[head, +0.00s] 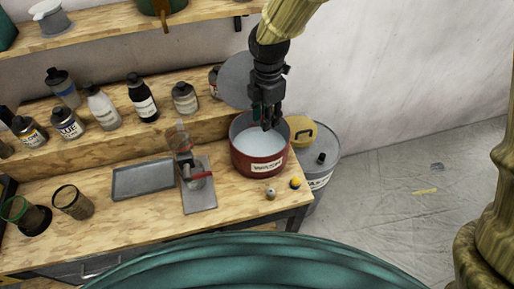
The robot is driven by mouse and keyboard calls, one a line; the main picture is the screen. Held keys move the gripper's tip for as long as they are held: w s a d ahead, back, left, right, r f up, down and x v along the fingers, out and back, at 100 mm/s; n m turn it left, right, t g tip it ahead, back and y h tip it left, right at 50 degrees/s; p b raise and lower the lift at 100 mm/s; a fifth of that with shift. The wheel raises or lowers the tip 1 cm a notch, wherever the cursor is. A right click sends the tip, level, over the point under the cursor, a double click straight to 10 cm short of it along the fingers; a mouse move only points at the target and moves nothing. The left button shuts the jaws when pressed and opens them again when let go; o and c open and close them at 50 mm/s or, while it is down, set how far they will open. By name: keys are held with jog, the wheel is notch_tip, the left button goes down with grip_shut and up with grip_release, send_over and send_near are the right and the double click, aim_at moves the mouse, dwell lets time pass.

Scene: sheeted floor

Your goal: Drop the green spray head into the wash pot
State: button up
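The wash pot (248,166) is a round red pot with a white label. It stands at the right end of the wooden bench and has pale grey-white contents. My gripper (267,122) points down over the pot, with its fingertips at or just above the opening. A small dark greenish patch shows at the fingers; I cannot tell whether it is the green spray head or part of the gripper. The finger gap is too small and dark to read. No green spray head is clearly seen elsewhere.
A grey lid (237,78) leans behind the pot. A grey drum (324,163) with a yellow item (301,131) stands to the right. Small balls (295,183) lie before the pot. A clamp stand (199,198) and grey tray (143,180) sit left; several bottles line the shelf.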

jog(key=o, duration=0.3)
jog(key=shift+f, duration=0.15)
jog(key=shift+w+f, duration=0.3)
jog(key=shift+w, duration=0.45)
notch_tip(320, 180, up, 12)
jog(key=shift+w+f, duration=0.2)
jog(key=shift+w, duration=0.05)
